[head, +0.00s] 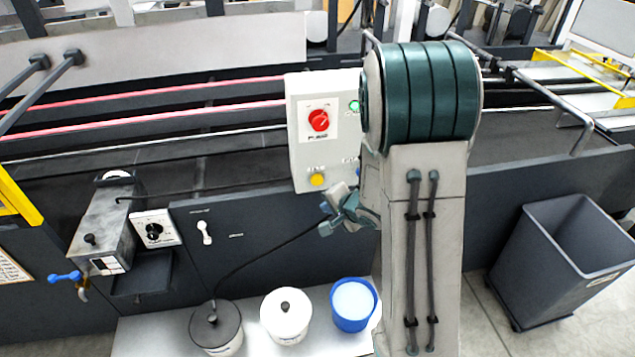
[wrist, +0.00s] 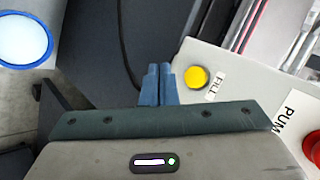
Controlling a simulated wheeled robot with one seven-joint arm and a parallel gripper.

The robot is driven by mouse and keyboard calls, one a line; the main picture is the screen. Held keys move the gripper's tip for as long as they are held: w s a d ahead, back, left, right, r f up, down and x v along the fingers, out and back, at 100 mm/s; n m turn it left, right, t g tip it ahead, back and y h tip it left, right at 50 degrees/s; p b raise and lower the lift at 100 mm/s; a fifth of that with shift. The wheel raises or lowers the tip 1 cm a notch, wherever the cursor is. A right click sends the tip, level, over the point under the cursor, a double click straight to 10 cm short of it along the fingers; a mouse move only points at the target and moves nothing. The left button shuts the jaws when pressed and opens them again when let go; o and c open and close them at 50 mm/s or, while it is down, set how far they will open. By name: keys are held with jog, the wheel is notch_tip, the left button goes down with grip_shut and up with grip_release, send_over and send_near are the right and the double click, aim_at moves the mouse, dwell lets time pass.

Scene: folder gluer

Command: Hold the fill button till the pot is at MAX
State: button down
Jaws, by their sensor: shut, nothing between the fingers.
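The yellow fill button (head: 317,179) is on the lower left of the pale control box (head: 305,150). In the wrist view the button (wrist: 196,77) has a FILL label beside it. My gripper (head: 327,222) is just below the button in the head view. In the wrist view its blue fingers (wrist: 158,70) are shut together, empty, and beside the button, apart from it in the picture. A grey metal pot-like box (head: 104,228) with a lid knob is mounted at the left of the machine. I see no MAX mark or level on it.
A red pump knob (head: 319,120) is above the button. A black-lidded bucket (head: 213,320) with a hose, a white bucket (head: 286,315) and a blue bucket (head: 353,304) stand below. A grey bin (head: 570,255) is at right.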

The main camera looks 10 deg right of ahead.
aim_at(316, 185)
jog(key=w+p, duration=0.1)
jog(key=w, duration=0.5)
jog(key=shift+w+p, duration=0.3)
dwell(1.8)
jog(key=shift+w+p, duration=0.45)
jog(key=shift+p, duration=0.05)
jog(key=shift+w+p, duration=0.35)
jog(key=shift+w, duration=0.15)
dwell(4.3)
